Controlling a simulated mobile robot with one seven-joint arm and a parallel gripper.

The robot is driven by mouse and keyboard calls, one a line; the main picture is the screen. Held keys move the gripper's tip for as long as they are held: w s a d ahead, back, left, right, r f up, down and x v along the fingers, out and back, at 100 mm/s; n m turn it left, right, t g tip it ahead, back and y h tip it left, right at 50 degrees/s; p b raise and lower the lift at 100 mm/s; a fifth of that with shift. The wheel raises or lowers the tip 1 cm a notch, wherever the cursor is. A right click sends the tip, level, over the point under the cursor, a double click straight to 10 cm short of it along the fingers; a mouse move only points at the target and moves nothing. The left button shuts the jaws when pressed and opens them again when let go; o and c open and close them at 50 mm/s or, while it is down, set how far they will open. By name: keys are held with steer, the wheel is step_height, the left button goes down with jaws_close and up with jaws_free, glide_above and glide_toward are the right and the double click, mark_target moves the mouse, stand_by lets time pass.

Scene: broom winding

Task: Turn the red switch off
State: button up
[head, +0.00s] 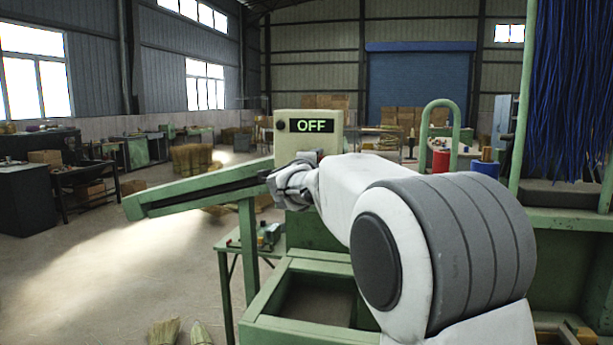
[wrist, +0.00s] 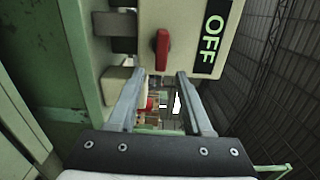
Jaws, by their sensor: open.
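The control box (head: 309,127) is pale grey-green, with a dark display (head: 311,125) reading OFF in green. In the wrist view the red switch (wrist: 161,50) is a narrow handle on the face of the box (wrist: 185,22), beside the display (wrist: 211,37), its length up and down in the picture. My gripper (wrist: 159,77) is open, its two fingers on either side below the switch, with a visible gap between them and nothing held. In the head view my arm covers the lower part of the box and most of the switch area.
A green machine frame (head: 200,189) reaches left of the box. A small green table (head: 233,243) stands below. The floor (head: 150,265) at left is mostly open.

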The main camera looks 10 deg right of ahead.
steer(key=v, duration=1.2)
steer(key=shift+s+b, duration=0.2)
steer(key=shift+b, duration=0.1)
steer(key=s+a+f+n+g+y+p, duration=0.2)
steer(key=s+a+n+y+p, duration=0.15)
steer(key=s+n+y, duration=0.95)
steer(key=s+d+f+n+g+h, duration=0.3)
steer(key=s+d+f+n+g, duration=0.1)
steer(key=s+f, duration=0.4)
steer(key=s+d+f+n+g+h+p, duration=0.1)
steer(key=s+d+f+n+g+h, duration=0.2)
steer(key=s+f, duration=0.5)
steer(key=s+d+n+g, duration=0.1)
steer(key=s+n+g, duration=0.1)
steer(key=s, duration=0.3)
steer(key=shift+s+n, duration=0.2)
steer(key=shift+n, duration=0.1)
